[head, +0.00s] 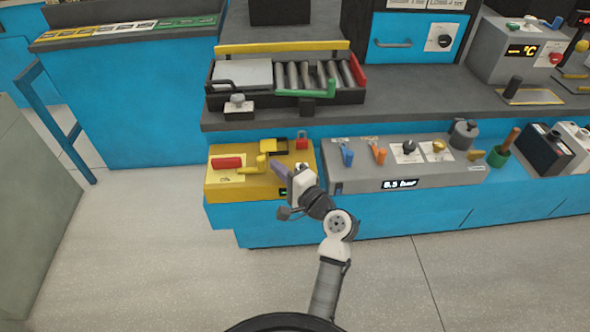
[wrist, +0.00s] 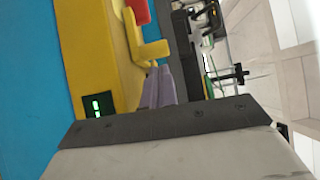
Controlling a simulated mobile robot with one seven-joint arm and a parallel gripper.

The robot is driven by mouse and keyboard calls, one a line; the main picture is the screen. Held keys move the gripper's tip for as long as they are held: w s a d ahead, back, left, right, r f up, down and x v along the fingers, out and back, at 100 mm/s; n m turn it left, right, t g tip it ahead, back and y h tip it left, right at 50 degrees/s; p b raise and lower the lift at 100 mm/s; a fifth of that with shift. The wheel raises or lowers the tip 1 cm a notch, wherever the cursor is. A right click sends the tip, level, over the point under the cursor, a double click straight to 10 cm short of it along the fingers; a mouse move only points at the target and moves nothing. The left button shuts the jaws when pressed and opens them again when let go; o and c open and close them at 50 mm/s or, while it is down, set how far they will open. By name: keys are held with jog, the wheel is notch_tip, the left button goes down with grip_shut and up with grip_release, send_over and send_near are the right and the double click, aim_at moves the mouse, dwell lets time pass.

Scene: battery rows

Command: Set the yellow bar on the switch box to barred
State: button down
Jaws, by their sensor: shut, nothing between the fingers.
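The yellow switch box (head: 222,188) stands on the lower blue ledge; part of it shows in the wrist view (wrist: 88,50). The yellow bar (head: 261,162) stands up from its top, right of a red handle (head: 228,162). In the wrist view the bar (wrist: 150,50) looks L-shaped. My gripper (head: 275,165) is shut and empty, its pale purple fingers pointing at the bar from the right. In the wrist view the fingertips (wrist: 160,70) are right beside the bar; I cannot tell whether they touch. The bar's setting label is too small to read.
A red padlock (head: 302,141) and a black-and-yellow part (head: 274,146) sit at the back of the box. A grey panel (head: 350,180) with several knobs adjoins on the right. Above is a dark counter (head: 400,106) with a roller tray (head: 230,102). The floor in front is clear.

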aim_at(260, 166)
jog(key=shift+a, duration=0.35)
jog(key=shift+a+p, duration=0.3)
jog(key=shift+a, duration=1.35)
